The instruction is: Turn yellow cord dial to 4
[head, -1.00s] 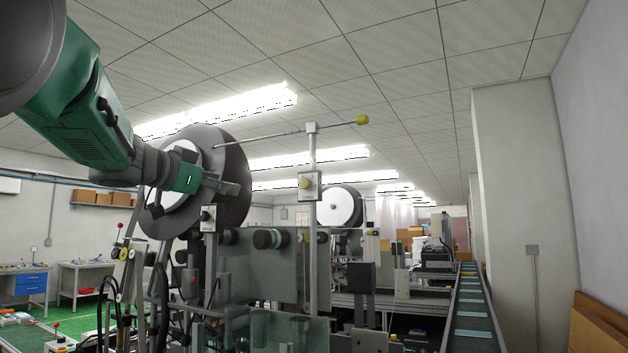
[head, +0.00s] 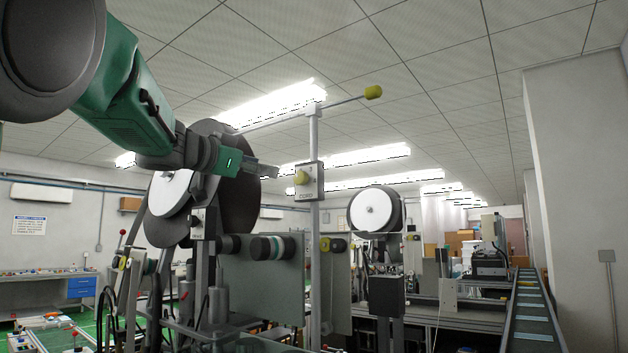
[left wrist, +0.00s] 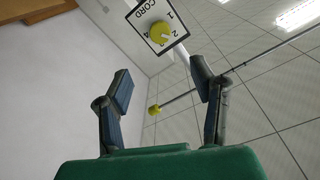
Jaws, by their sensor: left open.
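The yellow cord dial (head: 302,178) sits on a small grey box on an upright metal post in the head view. In the left wrist view the yellow dial (left wrist: 160,33) is at the top centre, on a white plate marked CORD with numbers around it. I cannot tell for sure which number it points to. My left gripper (head: 272,171) is just left of the dial box in the head view, its fingers pointing at it. In the left wrist view the left gripper (left wrist: 162,82) is open and empty, with the dial beyond its fingertips. My right gripper is not in view.
A thin rod with a yellow end (head: 373,92) sticks out from the post top. A large dark reel (head: 238,205) stands behind my left arm, and a white reel (head: 371,210) stands farther back. A conveyor (head: 533,318) runs along the right.

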